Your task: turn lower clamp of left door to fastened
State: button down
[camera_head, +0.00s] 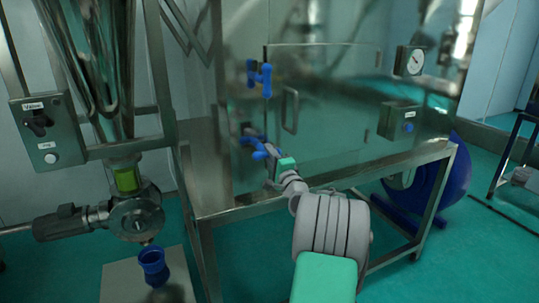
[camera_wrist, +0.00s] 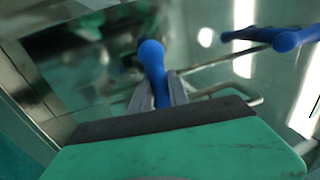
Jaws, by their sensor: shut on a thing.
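The left door (camera_head: 325,105) is a steel panel on the front of the machine and looks closed. Its lower clamp (camera_head: 252,147) is blue, near the door's lower left edge. My gripper (camera_head: 271,160) reaches it from the lower right. In the wrist view, my gripper (camera_wrist: 158,93) is shut on the blue clamp arm, and the rounded end of the lower clamp (camera_wrist: 151,53) sticks out beyond the fingers. The fingers and wrist partly hide the clamp in the head view, so its exact angle is hard to tell.
The blue upper clamp (camera_head: 259,76) sits above on the same door edge. The door handle (camera_head: 290,110) is right of it. A control box with a blue button (camera_head: 397,121) and a gauge (camera_head: 415,61) are farther right. The steel frame leg (camera_head: 207,255) stands below.

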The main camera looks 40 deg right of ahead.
jog(key=c, duration=1.3)
grip_release()
jog(key=b+v, duration=0.2)
jog(key=v, duration=0.5)
jog(key=shift+s+a+b, duration=0.1)
jog(key=shift+s+b, duration=0.25)
